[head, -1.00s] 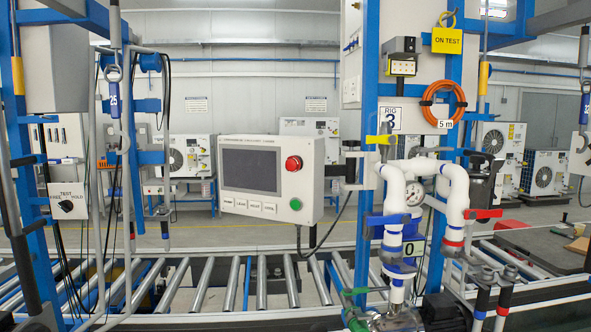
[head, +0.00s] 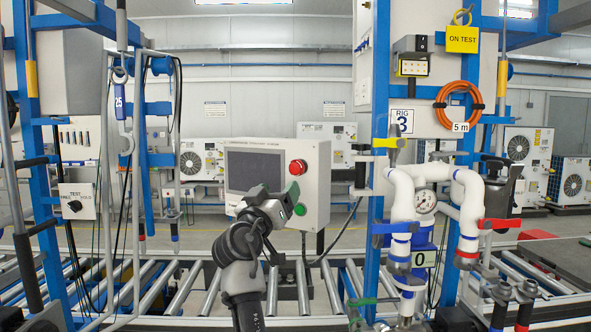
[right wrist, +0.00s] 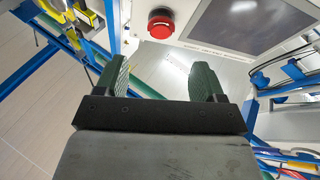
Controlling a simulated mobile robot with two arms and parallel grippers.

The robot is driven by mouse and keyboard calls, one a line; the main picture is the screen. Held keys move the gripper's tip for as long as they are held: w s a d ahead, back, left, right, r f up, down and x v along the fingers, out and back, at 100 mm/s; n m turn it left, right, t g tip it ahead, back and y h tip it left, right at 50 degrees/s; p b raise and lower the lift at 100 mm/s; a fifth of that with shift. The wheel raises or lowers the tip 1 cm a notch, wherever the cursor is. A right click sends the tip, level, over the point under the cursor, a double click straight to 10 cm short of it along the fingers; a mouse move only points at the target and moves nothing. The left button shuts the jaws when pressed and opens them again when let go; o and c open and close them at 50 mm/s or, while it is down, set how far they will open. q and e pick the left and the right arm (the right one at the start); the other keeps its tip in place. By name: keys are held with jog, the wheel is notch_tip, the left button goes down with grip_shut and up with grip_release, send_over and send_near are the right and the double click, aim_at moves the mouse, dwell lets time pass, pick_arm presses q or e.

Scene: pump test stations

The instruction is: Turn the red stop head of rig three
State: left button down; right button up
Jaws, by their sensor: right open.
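The red stop head (head: 298,167) is a round red knob on the upper right of the white control box (head: 315,205) in the head view. It also shows in the right wrist view (right wrist: 161,24), beyond the fingertips and apart from them. My right gripper (head: 294,199) is in front of the box, below the stop head in the picture. In the right wrist view its two green-padded fingers (right wrist: 158,78) are spread with nothing between them. The gripper hides part of the box's lower front. The "RIG 3" label (head: 401,122) is on the post to the right. My left gripper is not in view.
White pipework with blue and red valve handles (head: 408,190) stands right of the box. A roller conveyor (head: 210,292) runs below. Blue frames with hanging cables (head: 90,200) stand at the left. A yellow "ON TEST" tag (head: 461,39) hangs at upper right.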

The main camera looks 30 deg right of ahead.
aim_at(294, 170)
jog(key=p+x, duration=0.4)
jog(key=x, duration=0.5)
jog(key=shift+r, duration=0.1)
jog(key=shift+w+d, duration=0.25)
